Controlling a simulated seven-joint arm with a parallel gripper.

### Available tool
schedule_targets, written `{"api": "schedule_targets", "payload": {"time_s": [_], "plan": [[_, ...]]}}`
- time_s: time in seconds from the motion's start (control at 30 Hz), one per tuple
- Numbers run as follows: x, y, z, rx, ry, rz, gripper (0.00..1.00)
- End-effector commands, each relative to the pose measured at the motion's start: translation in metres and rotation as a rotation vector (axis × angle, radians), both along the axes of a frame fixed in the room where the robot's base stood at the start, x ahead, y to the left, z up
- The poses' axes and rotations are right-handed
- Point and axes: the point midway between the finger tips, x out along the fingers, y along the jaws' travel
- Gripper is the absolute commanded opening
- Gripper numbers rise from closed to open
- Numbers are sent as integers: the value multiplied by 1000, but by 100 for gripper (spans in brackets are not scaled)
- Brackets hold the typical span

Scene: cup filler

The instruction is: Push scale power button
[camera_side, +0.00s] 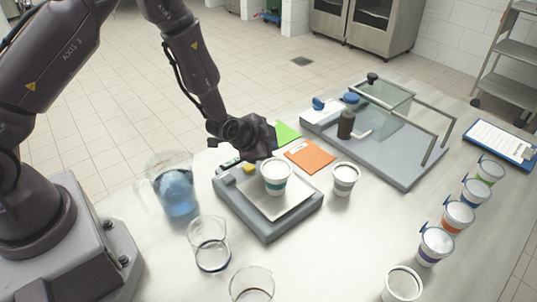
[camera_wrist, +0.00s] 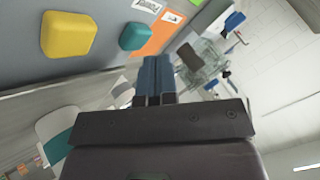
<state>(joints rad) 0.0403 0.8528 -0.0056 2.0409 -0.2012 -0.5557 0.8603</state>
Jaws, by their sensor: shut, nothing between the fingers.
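The grey scale (camera_side: 266,231) sits on the table with a white cup with a teal band (camera_side: 276,180) on its metal plate. The scale's yellow button (camera_side: 250,168) shows near its back corner, beside my gripper. In the wrist view the yellow button (camera_wrist: 69,35) and a smaller teal button (camera_wrist: 136,36) stand out from the grey scale panel. My gripper (camera_wrist: 153,62) is shut and empty, its blue fingertips just below the teal button in that picture. I cannot tell if they touch it. In the side view my gripper (camera_side: 251,156) is above the scale's back edge, its fingertips hard to make out.
A second cup (camera_side: 344,178) stands right of the scale. A glass pitcher with blue contents (camera_side: 174,188) and a glass beaker (camera_side: 211,250) stand to the left and front. An orange card (camera_side: 310,157) and green card (camera_side: 287,132) lie behind. A grey sealing machine (camera_side: 380,150) is at right.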

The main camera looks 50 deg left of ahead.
Motion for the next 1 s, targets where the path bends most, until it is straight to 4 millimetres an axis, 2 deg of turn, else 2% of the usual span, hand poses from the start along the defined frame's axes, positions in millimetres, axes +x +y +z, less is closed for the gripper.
{"api": "schedule_targets", "payload": {"time_s": [0.13,0.7,1.0], "plan": [[0,0,5,0,-2,-1,0],[0,0,58,-1,-1,1,0],[0,0,60,-1,0,1,0]]}}
